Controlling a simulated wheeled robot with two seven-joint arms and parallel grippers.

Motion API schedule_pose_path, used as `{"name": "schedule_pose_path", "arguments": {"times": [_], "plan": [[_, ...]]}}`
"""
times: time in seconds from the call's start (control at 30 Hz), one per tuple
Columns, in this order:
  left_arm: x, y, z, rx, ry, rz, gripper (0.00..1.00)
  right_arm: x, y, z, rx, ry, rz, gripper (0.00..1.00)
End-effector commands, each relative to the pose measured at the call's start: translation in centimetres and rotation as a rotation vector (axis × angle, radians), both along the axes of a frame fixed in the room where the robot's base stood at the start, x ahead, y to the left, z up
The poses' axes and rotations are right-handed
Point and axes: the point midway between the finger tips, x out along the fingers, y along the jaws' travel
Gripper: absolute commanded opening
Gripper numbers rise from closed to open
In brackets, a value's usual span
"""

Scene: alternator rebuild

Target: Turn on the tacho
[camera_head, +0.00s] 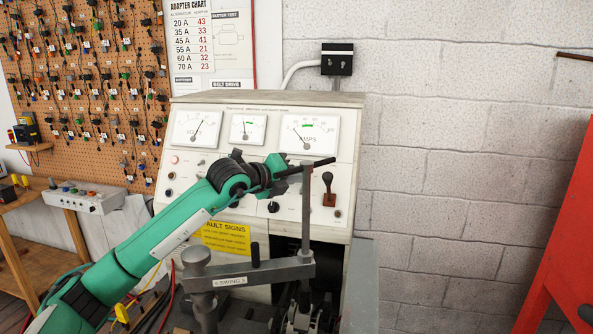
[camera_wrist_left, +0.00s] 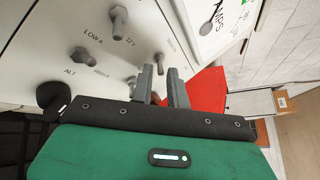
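The light grey test panel (camera_head: 270,178) stands against the wall with three dial gauges. The left one (camera_head: 196,129) and right one (camera_head: 309,132), marked AMPS, are large; the middle one (camera_head: 248,129) is smaller. No tacho label is readable. My left gripper (camera_head: 318,163) is in front of the panel, below the AMPS gauge. In the left wrist view its two grey fingers (camera_wrist_left: 163,78) are apart near the panel face; whether anything lies between them is unclear. Metal toggle switches (camera_wrist_left: 118,22) (camera_wrist_left: 84,58) sit beside them, near labels LOWA, 12V and ALT. My right gripper is not visible.
A black lever on a brown base (camera_head: 329,198) is right of my gripper. A grey swing arm (camera_head: 248,273) marked SWING, with an upright post, stands in front of the panel. A red structure (camera_head: 565,235) is at the right. A pegboard (camera_head: 85,90) hangs at the left.

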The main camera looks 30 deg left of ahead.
Motion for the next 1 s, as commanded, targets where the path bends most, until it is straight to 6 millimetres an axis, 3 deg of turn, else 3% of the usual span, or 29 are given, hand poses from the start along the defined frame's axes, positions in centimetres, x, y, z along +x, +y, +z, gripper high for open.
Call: {"name": "schedule_pose_path", "arguments": {"times": [0.27, 0.4, 0.73, 1.0], "plan": [[0.2, 0.0, -0.1, 0.001, 0.0, 0.001, 0.16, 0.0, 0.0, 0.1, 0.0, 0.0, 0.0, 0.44], [0.2, 0.0, -0.1, 0.0, 0.0, 0.001, 0.0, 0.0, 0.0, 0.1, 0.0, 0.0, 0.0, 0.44], [0.2, 0.0, 0.2, -0.006, 0.024, 0.0, 0.0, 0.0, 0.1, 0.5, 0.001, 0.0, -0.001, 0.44], [0.4, -0.1, 1.2, -0.042, 0.157, 0.001, 0.0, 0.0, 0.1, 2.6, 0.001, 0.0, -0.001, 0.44]]}}
